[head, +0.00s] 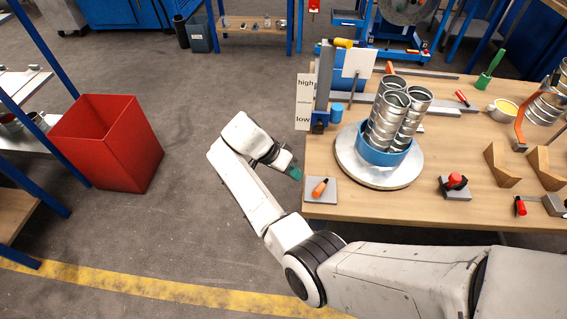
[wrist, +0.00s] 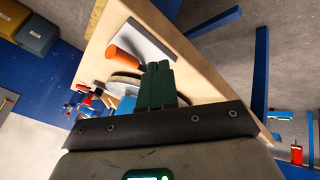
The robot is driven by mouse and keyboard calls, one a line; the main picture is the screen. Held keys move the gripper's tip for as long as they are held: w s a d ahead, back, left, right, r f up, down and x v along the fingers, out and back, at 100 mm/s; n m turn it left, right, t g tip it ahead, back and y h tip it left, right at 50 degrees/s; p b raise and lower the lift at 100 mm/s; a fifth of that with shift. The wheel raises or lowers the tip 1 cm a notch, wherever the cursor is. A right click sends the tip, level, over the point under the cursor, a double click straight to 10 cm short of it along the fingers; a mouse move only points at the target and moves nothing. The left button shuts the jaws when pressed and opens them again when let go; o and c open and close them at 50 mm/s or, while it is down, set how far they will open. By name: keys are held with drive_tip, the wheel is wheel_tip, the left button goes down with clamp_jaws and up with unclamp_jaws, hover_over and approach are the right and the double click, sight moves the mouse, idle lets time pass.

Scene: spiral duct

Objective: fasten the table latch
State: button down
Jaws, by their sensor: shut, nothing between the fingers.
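An orange handle (head: 320,187) sits on a flat grey plate (head: 328,196) at the near left corner of the workbench; it looks like the table latch. Just behind it is a round silver turntable (head: 350,172) carrying a blue ring with several metal duct pieces. My gripper (head: 296,174) is just left of the bench edge, close to the plate and apart from the handle. In the wrist view its dark green fingers (wrist: 158,85) are together and empty, with the orange handle (wrist: 124,57) to their upper left. The fingers partly cover the turntable there.
The workbench (head: 437,208) also holds a red knob on a grey block (head: 455,182), wooden cradles (head: 502,165) and a blue post with a high-to-low scale (head: 304,103). A red bin (head: 108,145) stands on the floor at left. The floor between bin and bench is clear.

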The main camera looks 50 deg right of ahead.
sight(319, 190)
drive_tip(key=shift+s+d+f+p, duration=0.2)
drive_tip(key=shift+s+f+p, duration=0.05)
drive_tip(key=shift+s, duration=0.45)
drive_tip(key=shift+s+d+f+p, duration=0.15)
drive_tip(key=shift+s+f+p, duration=0.1)
drive_tip(key=shift+s, duration=0.5)
drive_tip(key=shift+s+d+f+p, duration=0.2)
drive_tip(key=shift+s+p, duration=0.05)
drive_tip(key=shift+s, duration=0.45)
